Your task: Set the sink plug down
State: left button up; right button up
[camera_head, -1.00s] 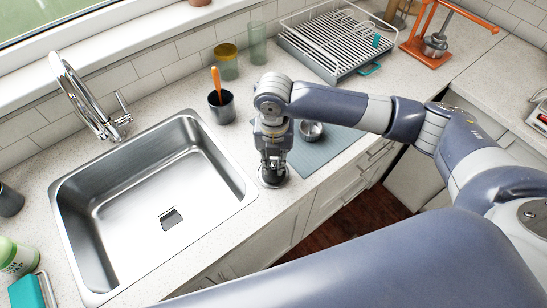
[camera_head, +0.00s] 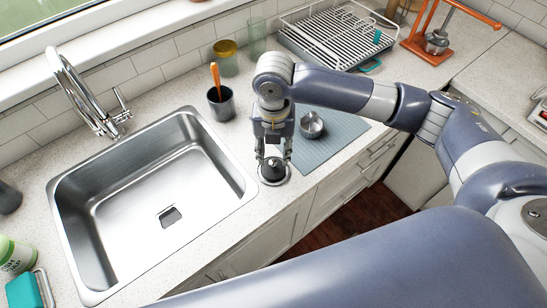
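The sink plug (camera_head: 273,173), a round metal disc with a dark knob, rests on the counter just right of the sink (camera_head: 160,205). My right gripper (camera_head: 273,160) is directly above it, pointing down. Its two fingers are spread on either side of the knob, apart from it as far as I can see. My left gripper is not in view.
A grey mat (camera_head: 328,140) with a small metal cup (camera_head: 311,124) lies right of my gripper. A dark cup (camera_head: 221,103) with an orange-handled tool stands behind. A dish rack (camera_head: 340,38) stands at the back. The counter's front edge is close to the plug.

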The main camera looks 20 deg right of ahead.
aim_at(274, 162)
notch_tip(274, 162, up, 9)
jog(key=b, duration=0.1)
jog(key=shift+b, duration=0.3)
jog(key=shift+f, duration=0.15)
